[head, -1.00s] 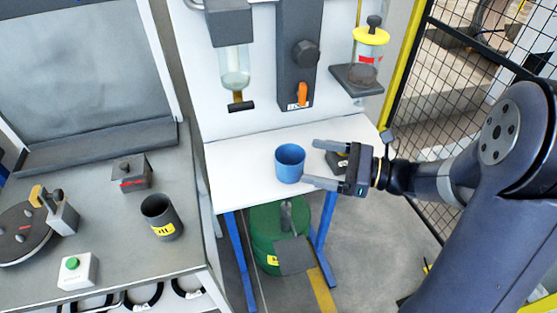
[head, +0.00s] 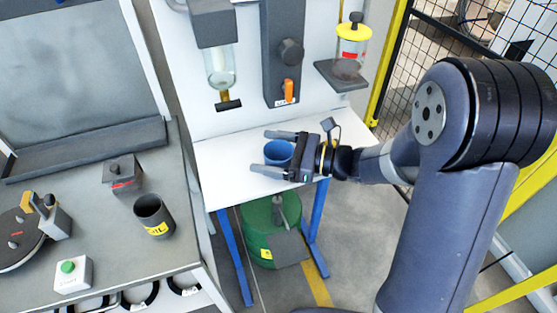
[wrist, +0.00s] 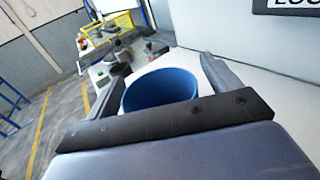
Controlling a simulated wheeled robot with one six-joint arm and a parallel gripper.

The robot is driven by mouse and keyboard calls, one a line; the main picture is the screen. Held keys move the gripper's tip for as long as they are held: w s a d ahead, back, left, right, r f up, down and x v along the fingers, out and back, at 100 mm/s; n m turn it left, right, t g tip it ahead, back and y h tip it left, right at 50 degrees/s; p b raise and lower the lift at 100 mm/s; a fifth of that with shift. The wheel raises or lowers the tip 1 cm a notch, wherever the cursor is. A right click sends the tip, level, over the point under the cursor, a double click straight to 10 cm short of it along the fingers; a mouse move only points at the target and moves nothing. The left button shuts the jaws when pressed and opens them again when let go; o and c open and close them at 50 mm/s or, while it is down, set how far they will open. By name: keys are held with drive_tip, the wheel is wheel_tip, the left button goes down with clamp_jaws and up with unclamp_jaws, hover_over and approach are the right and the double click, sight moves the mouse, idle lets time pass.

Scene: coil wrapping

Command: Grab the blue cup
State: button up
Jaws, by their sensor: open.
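The blue cup (head: 278,152) stands upright on the white table (head: 225,165). My gripper (head: 266,151) is open, with one finger on the far side of the cup and one on the near side. The cup sits between the fingers, and the gripper body hides part of its right side. In the wrist view the blue cup (wrist: 160,88) shows its open rim between the two fingers. I cannot tell whether the fingers touch the cup.
A dispenser (head: 218,65) and a grey unit with an orange handle (head: 287,90) hang above the table. A yellow-lidded jar (head: 352,45) is on a shelf at right. A dark cup labelled OIL (head: 154,215) stands on the grey bench at left. A green drum (head: 262,235) is below.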

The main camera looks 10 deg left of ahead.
drive_tip(key=c, duration=1)
drive_tip(key=shift+r, duration=0.1)
